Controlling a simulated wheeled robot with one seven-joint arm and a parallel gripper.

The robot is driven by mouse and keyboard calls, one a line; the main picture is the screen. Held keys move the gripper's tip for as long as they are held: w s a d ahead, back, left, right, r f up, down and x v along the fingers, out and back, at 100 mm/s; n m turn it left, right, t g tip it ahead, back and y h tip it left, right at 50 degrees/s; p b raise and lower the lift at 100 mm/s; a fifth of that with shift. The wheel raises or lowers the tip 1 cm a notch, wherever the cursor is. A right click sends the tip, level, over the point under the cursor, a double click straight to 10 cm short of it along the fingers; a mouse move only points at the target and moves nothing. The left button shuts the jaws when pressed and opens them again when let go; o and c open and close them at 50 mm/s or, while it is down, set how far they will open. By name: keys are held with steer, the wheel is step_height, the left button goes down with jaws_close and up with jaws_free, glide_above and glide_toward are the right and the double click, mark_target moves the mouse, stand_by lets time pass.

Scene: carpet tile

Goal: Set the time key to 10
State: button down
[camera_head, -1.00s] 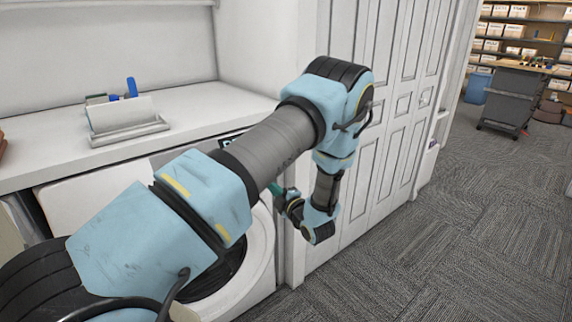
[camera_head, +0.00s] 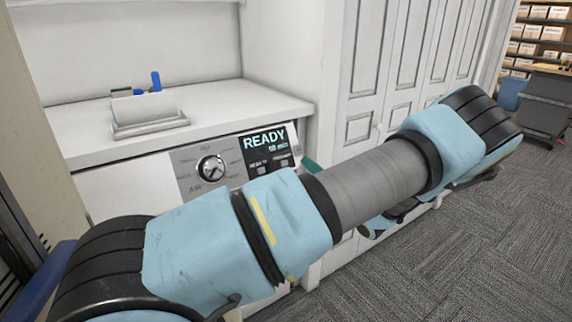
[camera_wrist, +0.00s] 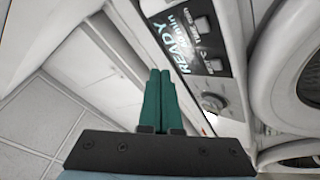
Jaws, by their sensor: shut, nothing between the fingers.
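The wrist view shows both keys too, the left key (camera_wrist: 214,66) nearer the knob. My gripper (camera_wrist: 160,74) has teal fingers together, empty, beside the display's edge and apart from the keys. In the head view its teal tip (camera_head: 310,165) shows right of the panel.
A round knob (camera_head: 212,168) is left of the display. A white counter (camera_head: 225,105) above the panel carries a paper holder (camera_head: 145,117). White panelled doors (camera_head: 375,75) stand to the right. Carpet floor (camera_head: 465,225) is open at the right. My arm hides the lower machine.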

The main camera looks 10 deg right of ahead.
mark_target(284, 163)
steer(key=w+a+f+b, duration=0.3)
steer(key=w+f, duration=0.1)
steer(key=w, duration=0.2)
steer(key=shift+w+a, duration=0.15)
steer(key=shift+w, duration=0.25)
steer(key=shift+w, duration=0.1)
stand_by(1.8)
steer(key=shift+w+a+f+b, duration=0.15)
steer(key=shift+w+b, duration=0.1)
steer(key=shift+b, duration=0.3)
steer(key=shift+w+a+f+b, duration=0.15)
steer(key=shift+w+b, duration=0.15)
steer(key=shift+b, duration=0.1)
stand_by(0.5)
stand_by(0.3)
steer(key=shift+s+d+r, duration=0.3)
steer(key=shift+s+r, duration=0.05)
steer(key=shift+s, duration=0.3)
